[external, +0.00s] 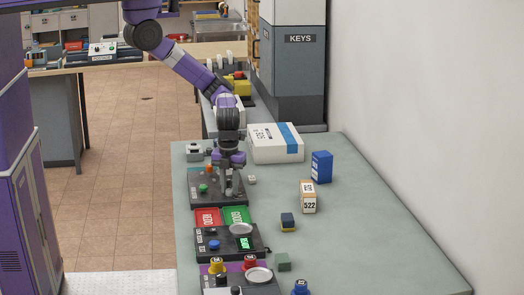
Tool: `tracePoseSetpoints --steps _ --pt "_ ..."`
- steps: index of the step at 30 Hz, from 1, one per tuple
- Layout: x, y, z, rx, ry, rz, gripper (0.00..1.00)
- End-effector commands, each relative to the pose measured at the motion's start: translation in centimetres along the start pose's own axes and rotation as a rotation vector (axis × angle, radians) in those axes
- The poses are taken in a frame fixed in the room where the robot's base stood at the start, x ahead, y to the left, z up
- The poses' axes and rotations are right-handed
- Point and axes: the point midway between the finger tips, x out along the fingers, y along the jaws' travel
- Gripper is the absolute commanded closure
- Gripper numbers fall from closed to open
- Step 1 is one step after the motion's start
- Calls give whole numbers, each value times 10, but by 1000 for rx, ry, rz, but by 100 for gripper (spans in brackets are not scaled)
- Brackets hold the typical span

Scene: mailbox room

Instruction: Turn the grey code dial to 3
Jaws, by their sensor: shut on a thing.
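My gripper (232,186) reaches straight down over the right part of a dark control panel (204,202) on the pale green table. The panel carries a green knob or button (203,188) and a small orange one (209,168) to the left of my gripper. My gripper is shut on a small grey part that looks like the grey code dial (235,192) on this panel. The fingers cover most of the dial. Its markings and the number it points to are too small and hidden to read.
A red tray (207,217) and a green tray (236,215) lie in front of the panel. Nearer stands another dark device with a lit green display (245,243). A white box (275,143) stands behind to the right.

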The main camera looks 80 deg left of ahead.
Motion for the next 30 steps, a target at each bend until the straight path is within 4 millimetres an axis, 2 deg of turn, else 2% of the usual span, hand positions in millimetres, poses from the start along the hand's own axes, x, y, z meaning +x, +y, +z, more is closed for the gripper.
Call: tracePoseSetpoints --steps 18,30 --pt "0 0 0 450 0 -1 100" --pt "0 0 -1 621 2 -2 100"
